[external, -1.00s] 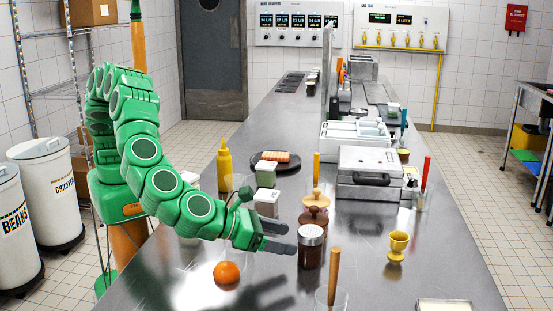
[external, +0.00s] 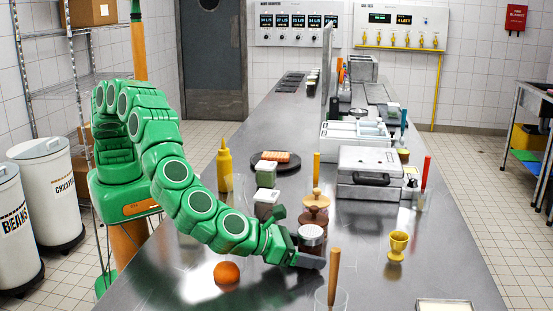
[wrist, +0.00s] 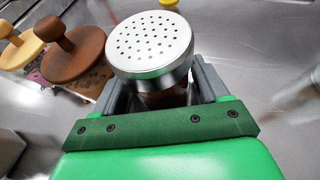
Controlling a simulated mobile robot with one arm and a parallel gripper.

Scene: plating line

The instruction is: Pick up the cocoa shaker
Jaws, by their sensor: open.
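The cocoa shaker (external: 310,236) stands upright on the steel counter, a dark brown jar with a silver perforated lid. In the wrist view its lid (wrist: 150,42) fills the upper middle, directly in front of my gripper. My gripper (external: 308,258) is open, with its grey fingers on either side of the shaker's body. In the wrist view the fingers (wrist: 163,88) show beside the jar below the lid. The lower body of the shaker is hidden behind a finger in the external view. I cannot tell whether the fingers touch it.
A brown wooden-knobbed lid (external: 314,214) and a paler one (external: 317,199) stand just behind the shaker. An orange (external: 227,272) lies to the left. A wooden handle (external: 333,275) rises from a glass in front. A yellow egg cup (external: 397,245) stands right, with bare counter between.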

